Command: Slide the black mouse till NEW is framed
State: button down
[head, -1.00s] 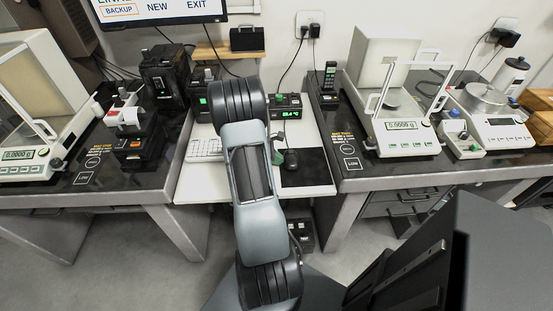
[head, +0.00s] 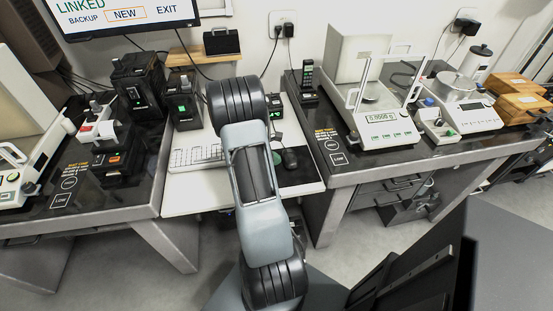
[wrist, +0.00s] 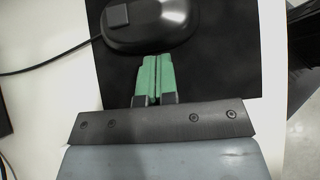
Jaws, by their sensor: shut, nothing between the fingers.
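The black mouse (wrist: 147,22) lies on a dark mat (wrist: 225,70) in the wrist view. It also shows in the head view (head: 290,158), just right of my arm. My gripper (wrist: 152,58) has its green fingers closed together, with the tips at or very near the mouse's near side; exact contact is hard to tell. In the head view a little of the green fingers (head: 276,157) shows beside the mouse. The screen (head: 120,14) at top left reads LINKED, BACKUP, NEW and EXIT, and an orange frame surrounds NEW (head: 125,14).
A white keyboard (head: 195,157) lies left of my arm on the white desk (head: 190,200). Balances stand on dark tables at both sides, one (head: 385,125) at right. A cable (wrist: 50,63) runs left from the mouse.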

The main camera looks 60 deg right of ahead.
jog(key=shift+w+a, duration=1.15)
jog(key=shift+w, duration=0.05)
jog(key=v, duration=1)
jog(key=shift+p, duration=0.45)
jog(key=shift+w, duration=0.1)
jog(key=a+f+m, duration=0.1)
jog(key=s+a+f+m+y, duration=0.1)
jog(key=m, duration=0.1)
jog(key=shift+a, duration=0.2)
jog(key=s+a+r+m+t+y+p, duration=0.2)
jog(key=a+r+t, duration=0.3)
jog(key=a+r, duration=0.5)
jog(key=s+a+r+m+t+y+p, duration=0.3)
jog(key=a+r, duration=0.8)
jog(key=a, duration=0.5)
jog(key=shift+a+r+m+t+y+p, duration=0.35)
jog(key=shift+t+p, duration=0.4)
jog(key=shift+t, duration=0.25)
jog(key=shift+s+d+f, duration=0.1)
jog(key=shift+d, duration=0.1)
